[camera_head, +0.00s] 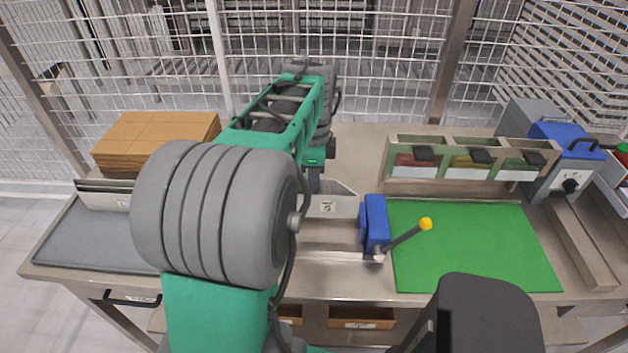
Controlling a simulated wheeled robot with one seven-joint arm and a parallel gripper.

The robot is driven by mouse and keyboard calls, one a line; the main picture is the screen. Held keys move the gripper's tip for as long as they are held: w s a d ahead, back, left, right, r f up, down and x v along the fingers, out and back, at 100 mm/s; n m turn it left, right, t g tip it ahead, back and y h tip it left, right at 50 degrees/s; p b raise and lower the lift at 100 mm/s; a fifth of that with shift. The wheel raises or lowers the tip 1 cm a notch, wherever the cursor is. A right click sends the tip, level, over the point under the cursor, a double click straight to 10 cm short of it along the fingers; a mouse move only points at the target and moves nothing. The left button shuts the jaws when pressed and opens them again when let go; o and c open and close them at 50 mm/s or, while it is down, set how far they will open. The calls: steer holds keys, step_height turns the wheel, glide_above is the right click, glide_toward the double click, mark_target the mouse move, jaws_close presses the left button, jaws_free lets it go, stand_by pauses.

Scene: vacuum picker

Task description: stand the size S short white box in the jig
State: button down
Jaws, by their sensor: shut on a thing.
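My green and grey arm crosses the left and middle of the head view. Only a narrow grey part of my gripper (313,180) shows under the arm's far end, just behind a low metal wall. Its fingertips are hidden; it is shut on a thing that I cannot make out. I cannot see the size S short white box. A low metal fixture (337,206) with a small label, perhaps the jig, stands at the middle of the bench. My arm hides its left part. A blue clamp (375,222) with a yellow-knobbed lever (425,224) stands at its right.
A green mat (470,250) lies clear on the right. Behind it is a metal rack (395,182) of several small coloured bins. A blue and grey machine (565,150) stands back right. Brown cardboard (155,135) is stacked back left, behind a grey tray (85,235). Wire fencing closes the back.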

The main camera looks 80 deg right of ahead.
steer(key=shift+f+b, duration=1.25)
steer(key=shift+f, duration=0.8)
steer(key=shift+f+b, duration=1.3)
steer(key=shift+f, duration=0.9)
steer(key=shift+f, duration=0.3)
steer(key=c, duration=1.5)
jaws_free()
steer(key=shift+o, duration=0.3)
steer(key=shift+o, duration=1.2)
